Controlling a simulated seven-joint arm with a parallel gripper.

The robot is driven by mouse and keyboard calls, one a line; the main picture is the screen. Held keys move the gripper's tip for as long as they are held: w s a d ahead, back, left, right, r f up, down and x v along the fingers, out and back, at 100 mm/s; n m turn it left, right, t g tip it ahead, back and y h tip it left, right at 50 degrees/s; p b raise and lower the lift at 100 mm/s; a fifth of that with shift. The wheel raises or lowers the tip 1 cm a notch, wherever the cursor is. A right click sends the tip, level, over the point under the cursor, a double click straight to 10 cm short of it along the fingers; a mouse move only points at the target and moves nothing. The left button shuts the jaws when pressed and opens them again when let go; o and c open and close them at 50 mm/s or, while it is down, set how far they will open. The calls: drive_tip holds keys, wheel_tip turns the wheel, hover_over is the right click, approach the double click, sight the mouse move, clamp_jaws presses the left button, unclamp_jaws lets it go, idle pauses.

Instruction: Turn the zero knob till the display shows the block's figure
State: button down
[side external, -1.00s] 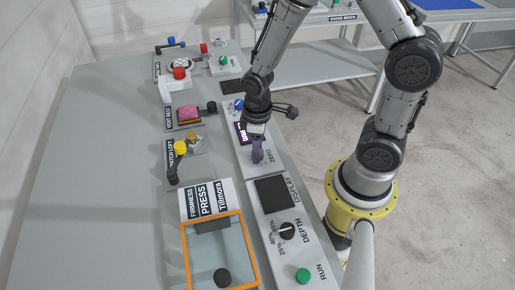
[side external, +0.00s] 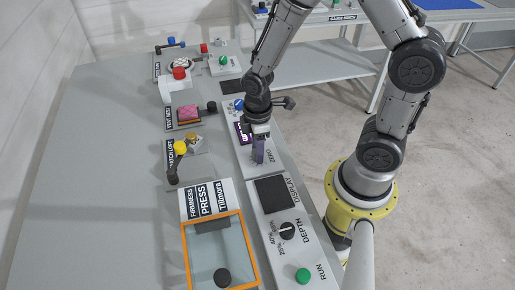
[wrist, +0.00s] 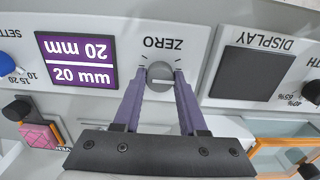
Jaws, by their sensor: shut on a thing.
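The zero knob (wrist: 160,76) is a round grey dial on the light panel, beside the word ZERO in the wrist view. My gripper (wrist: 160,82) has its two purple fingers shut on the knob, one on each side. In the side view my gripper (side external: 259,158) points down at the panel, and its fingers hide the knob. Left of the knob in the wrist view is a purple panel (wrist: 76,61) with two white "20 mm" figures split by a white line, the upper one upside down. I cannot tell a separate block.
A dark blank square (wrist: 245,72) labelled DISPLAY is right of the knob. A depth knob (side external: 285,231) and a green RUN button (side external: 303,275) sit nearer the camera. A pink quilted block (side external: 189,113) lies in a tray across the bench.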

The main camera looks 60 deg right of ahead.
drive_tip(key=shift+c, duration=2.2)
unclamp_jaws()
wheel_tip(320, 180, up, 14)
drive_tip(key=s+r+m+t, duration=0.2)
drive_tip(key=s+r+t, duration=0.2)
drive_tip(key=r, duration=0.5)
drive_tip(key=s+m+t, duration=0.1)
drive_tip(key=s+m, duration=0.6)
drive_tip(key=shift+s+d+r+t, duration=0.15)
drive_tip(key=shift+d+r+t, duration=0.15)
drive_tip(key=shift+d, duration=0.1)
